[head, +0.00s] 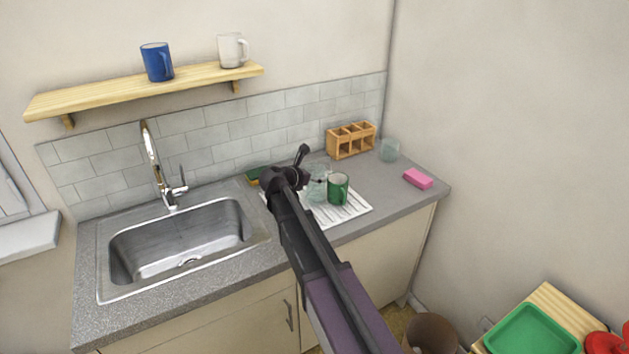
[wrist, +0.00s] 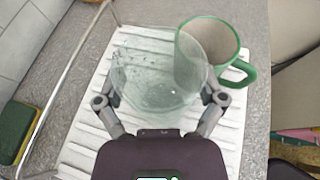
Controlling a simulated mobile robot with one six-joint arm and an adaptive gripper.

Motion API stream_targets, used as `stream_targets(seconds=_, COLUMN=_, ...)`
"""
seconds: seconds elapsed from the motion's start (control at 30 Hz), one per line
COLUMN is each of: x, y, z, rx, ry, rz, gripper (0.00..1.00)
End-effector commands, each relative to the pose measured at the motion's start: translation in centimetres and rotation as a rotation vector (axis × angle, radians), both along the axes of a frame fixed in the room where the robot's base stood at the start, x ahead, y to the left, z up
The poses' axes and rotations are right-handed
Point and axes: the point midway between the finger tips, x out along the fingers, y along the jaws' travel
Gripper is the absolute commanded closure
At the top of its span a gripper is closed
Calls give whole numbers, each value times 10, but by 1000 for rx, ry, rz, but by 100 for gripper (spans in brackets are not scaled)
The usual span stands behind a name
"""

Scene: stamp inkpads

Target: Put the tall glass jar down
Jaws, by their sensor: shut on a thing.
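The tall glass jar (wrist: 155,78) is clear and faintly green. In the wrist view it stands between the two fingers of my gripper (wrist: 161,99), which is shut on it. In the head view the jar (head: 317,190) shows partly behind my arm, over the white ribbed draining board (head: 350,212). The board also shows under the jar in the wrist view (wrist: 82,150). I cannot tell whether the jar's base touches the board. A green mug (head: 338,190) stands on the board just right of the jar; it also shows in the wrist view (wrist: 222,40), very near the jar.
A green-and-yellow sponge (wrist: 17,132) lies left of the board, near the tap (head: 155,165) and sink (head: 180,240). Some counter around the pink block is clear.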

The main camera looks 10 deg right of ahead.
Motion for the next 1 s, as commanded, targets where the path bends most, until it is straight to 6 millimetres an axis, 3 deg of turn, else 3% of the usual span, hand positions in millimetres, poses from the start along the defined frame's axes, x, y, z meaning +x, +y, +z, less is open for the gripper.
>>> stream_targets(seconds=0.53, x=0, y=0, z=-5, rx=-1, ry=-1, rz=0, gripper=70)
stream_targets(seconds=0.57, x=0, y=0, z=-5, rx=0, ry=0, rz=0, gripper=6)
stream_targets(seconds=0.6, x=0, y=0, z=-4, rx=0, ry=0, rz=0, gripper=0)
stream_targets(seconds=1.0, x=0, y=0, z=-4, rx=0, ry=0, rz=0, gripper=0)
